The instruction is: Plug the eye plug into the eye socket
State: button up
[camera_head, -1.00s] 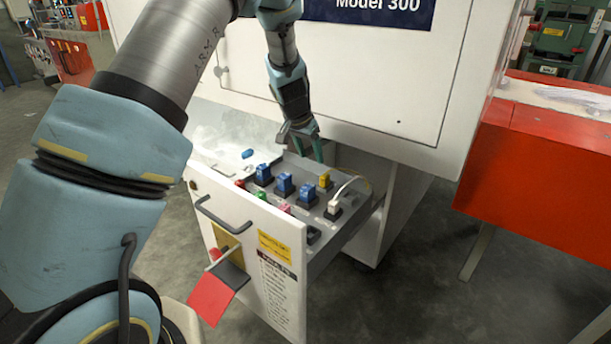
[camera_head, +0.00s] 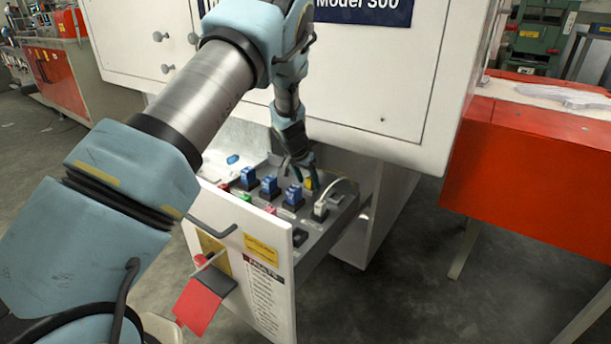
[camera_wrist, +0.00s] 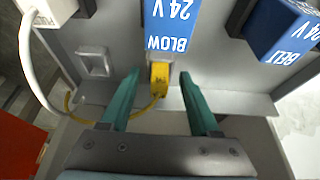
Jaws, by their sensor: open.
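A small yellow plug (camera_wrist: 160,78), likely the eye plug, stands near the drawer's back wall beside the blue BLOW 24 V plug (camera_wrist: 168,25). Its small label is unreadable, and a thin yellow cable runs from it. It also shows in the head view (camera_head: 309,184). My gripper (camera_wrist: 159,82) is open, with one finger on either side of the yellow plug and gaps to both. In the head view my gripper (camera_head: 301,170) reaches down over the drawer's back. Whether the plug is seated is hidden. An empty grey square fitting (camera_wrist: 95,64) is left of it; I cannot tell if it is the eye socket.
A blue BELT 24 V plug (camera_wrist: 282,28) and a white plug (camera_wrist: 50,10) with a white cord flank the spot. The open drawer (camera_head: 240,275) holds several other plugs. The white cabinet (camera_head: 400,80) rises close behind. A red bench (camera_head: 530,170) stands right.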

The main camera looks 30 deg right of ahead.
grip_shut()
dwell(1.1)
